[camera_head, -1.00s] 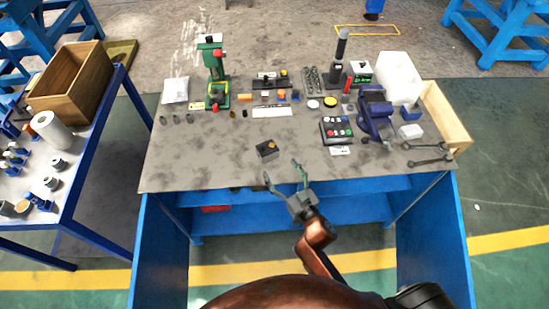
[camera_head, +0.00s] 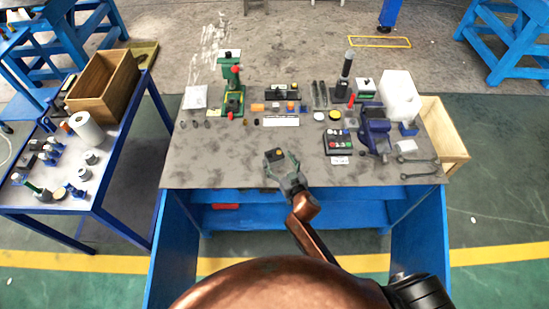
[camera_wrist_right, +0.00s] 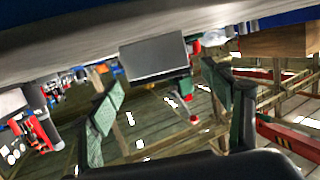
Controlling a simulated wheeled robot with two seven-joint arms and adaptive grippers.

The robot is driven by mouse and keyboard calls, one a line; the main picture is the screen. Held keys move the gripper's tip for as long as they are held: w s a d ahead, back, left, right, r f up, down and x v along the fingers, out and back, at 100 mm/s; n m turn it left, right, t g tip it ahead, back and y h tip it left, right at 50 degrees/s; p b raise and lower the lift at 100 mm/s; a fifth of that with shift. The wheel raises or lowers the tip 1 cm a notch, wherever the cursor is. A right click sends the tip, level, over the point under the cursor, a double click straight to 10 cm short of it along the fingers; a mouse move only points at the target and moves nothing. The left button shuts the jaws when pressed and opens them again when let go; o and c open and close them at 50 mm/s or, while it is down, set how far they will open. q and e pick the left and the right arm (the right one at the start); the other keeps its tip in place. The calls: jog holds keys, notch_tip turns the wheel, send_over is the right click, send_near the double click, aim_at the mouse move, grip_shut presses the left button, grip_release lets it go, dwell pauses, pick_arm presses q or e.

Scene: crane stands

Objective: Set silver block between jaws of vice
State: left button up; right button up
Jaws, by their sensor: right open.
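A small block (camera_head: 275,155) lies near the front middle of the table. It looks dark with a yellow spot from above. In the right wrist view a plain silver-grey face of a block (camera_wrist_right: 155,57) shows ahead, between the lines of the fingers. My right gripper (camera_head: 281,163) is open at the block, its fingers reaching toward either side; contact cannot be told. It also shows in the wrist view (camera_wrist_right: 160,88) with a wide gap. The blue vice (camera_head: 376,130) stands at the table's right; its jaw gap is too small to judge. My left gripper is out of view.
A button box (camera_head: 338,142) stands left of the vice, and wrenches (camera_head: 418,168) lie to its right. A green press (camera_head: 233,88) and several small parts stand farther back. The table's front left (camera_head: 205,160) is clear.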

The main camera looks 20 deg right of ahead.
aim_at(274, 154)
jog(key=x, duration=0.3)
jog(key=shift+w+f+b, duration=0.1)
jog(key=shift+w+b, duration=0.25)
jog(key=shift+c, duration=0.7)
jog(key=c, duration=1.6)
jog(key=shift+c, duration=1.3)
jog(key=shift+r, duration=0.25)
